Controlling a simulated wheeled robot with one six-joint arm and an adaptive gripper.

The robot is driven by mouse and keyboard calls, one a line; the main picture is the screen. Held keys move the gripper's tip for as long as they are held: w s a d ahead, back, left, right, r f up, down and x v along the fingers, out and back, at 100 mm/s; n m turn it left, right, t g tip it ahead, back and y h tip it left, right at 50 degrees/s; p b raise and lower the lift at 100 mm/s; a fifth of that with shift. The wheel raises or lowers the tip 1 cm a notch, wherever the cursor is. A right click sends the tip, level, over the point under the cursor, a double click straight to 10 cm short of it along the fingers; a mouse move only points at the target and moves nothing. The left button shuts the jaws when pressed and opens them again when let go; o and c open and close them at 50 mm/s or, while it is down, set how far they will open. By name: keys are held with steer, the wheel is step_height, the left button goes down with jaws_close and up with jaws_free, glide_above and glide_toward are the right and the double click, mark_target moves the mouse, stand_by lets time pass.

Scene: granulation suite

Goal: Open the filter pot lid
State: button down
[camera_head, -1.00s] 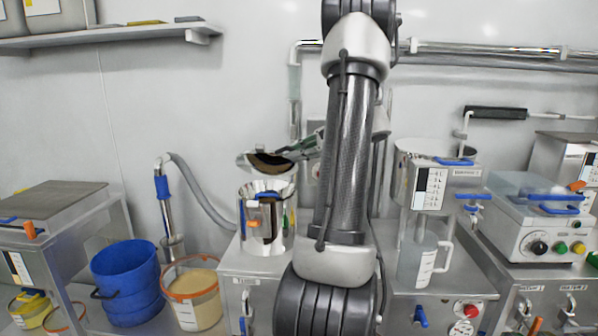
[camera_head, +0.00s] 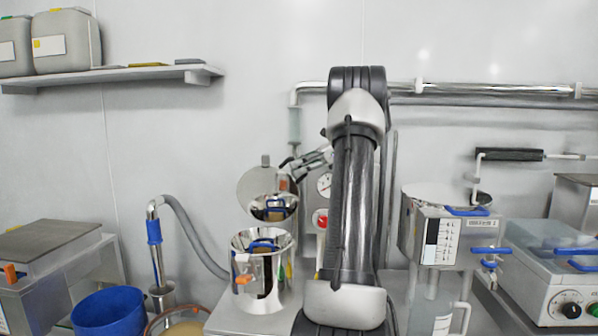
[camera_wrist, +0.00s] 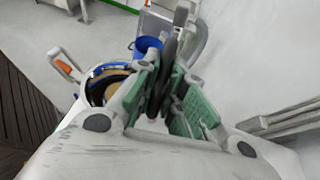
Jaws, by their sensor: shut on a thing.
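The filter pot (camera_head: 250,290) is a shiny steel pot with an orange latch handle on its front. Its round steel lid (camera_head: 268,185) stands up steeply above the back of the pot, so the pot's mouth is uncovered. My gripper (camera_head: 299,168) is at the lid's right edge, partly hidden by my arm. In the wrist view my gripper (camera_wrist: 165,95) has its green-padded fingers closed around a dark, thin part, apparently the lid seen edge-on. The open pot (camera_wrist: 88,92) shows to the left, with tan material inside.
A blue bucket (camera_head: 108,312) and a grey hose (camera_head: 190,220) are left of the pot. A gauge and red button panel (camera_head: 320,218) is behind it. A steel hopper unit (camera_head: 440,235) stands to the right. Wall pipes (camera_head: 480,88) run behind my arm.

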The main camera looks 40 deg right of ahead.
steer(key=shift+w+d, duration=0.15)
steer(key=shift+d, duration=0.1)
steer(key=c, duration=1.5)
jaws_free()
steer(key=v, duration=1.2)
steer(key=shift+d+f, duration=0.1)
steer(key=shift+d, duration=0.05)
